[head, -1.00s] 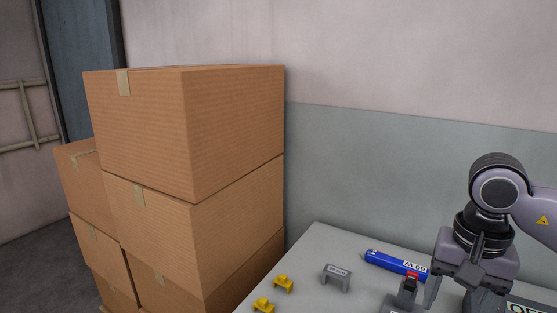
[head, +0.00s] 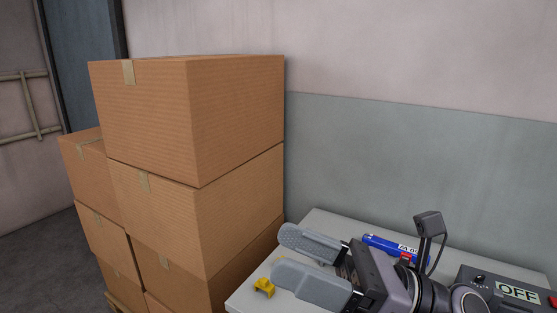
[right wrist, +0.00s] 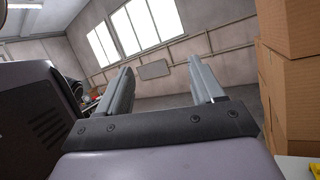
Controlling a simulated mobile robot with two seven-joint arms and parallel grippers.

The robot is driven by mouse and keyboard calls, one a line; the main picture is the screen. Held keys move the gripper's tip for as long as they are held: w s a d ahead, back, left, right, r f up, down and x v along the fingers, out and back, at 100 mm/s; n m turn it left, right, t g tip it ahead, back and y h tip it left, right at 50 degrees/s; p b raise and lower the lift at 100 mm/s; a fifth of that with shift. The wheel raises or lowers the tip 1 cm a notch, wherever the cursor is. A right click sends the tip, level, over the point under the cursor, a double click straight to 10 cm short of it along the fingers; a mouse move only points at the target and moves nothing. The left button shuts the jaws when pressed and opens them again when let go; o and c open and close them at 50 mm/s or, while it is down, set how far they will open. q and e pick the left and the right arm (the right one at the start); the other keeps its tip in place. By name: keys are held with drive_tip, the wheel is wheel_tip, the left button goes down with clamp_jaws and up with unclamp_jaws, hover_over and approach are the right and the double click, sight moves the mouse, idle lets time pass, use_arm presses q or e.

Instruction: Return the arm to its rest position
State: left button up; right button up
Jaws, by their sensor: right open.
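My right gripper (head: 312,262) is low over the table at the lower right of the head view. Its two grey fingers point left and stand apart with nothing between them. In the right wrist view my right gripper (right wrist: 162,88) is also open and empty, with the room's far wall and windows behind it. My left gripper is not in view.
The table (head: 325,220) holds a yellow part (head: 263,288), a blue marker-like cylinder (head: 385,246) and a dark box marked OFF (head: 517,292). Stacked cardboard boxes (head: 232,120) stand left of the table. They also show at the right of the wrist view (right wrist: 290,60).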

drive_tip(key=w+d+f+m+t+h, duration=0.1)
drive_tip(key=w+d+m+t+h, duration=0.35)
drive_tip(key=m+t, duration=0.55)
drive_tip(key=w+d+f+m+t+h, duration=0.25)
drive_tip(key=d+m+t+h, duration=0.35)
drive_tip(key=m, duration=0.8)
drive_tip(key=d+f+m+g+h, duration=0.2)
drive_tip(key=d+f+m+h, duration=0.4)
drive_tip(key=f+m+h, duration=0.55)
drive_tip(key=s+d+f+m+g, duration=0.4)
drive_tip(key=s+f+m+g, duration=0.3)
drive_tip(key=f, duration=0.4)
drive_tip(key=s+f+m+g, duration=0.3)
drive_tip(key=s+f+g, duration=0.1)
drive_tip(key=s, duration=0.3)
drive_tip(key=s+f+m+g, duration=0.3)
drive_tip(key=s+f, duration=0.2)
drive_tip(key=s, duration=0.2)
drive_tip(key=w+a+f+t+y, duration=0.2)
drive_tip(key=w+f+t, duration=0.4)
drive_tip(key=f, duration=0.1)
drive_tip(key=shift+w+a+f+n+t+p, duration=0.25)
drive_tip(key=shift+a+f+n+t+p, duration=0.1)
drive_tip(key=shift+f+n+t+p, duration=0.1)
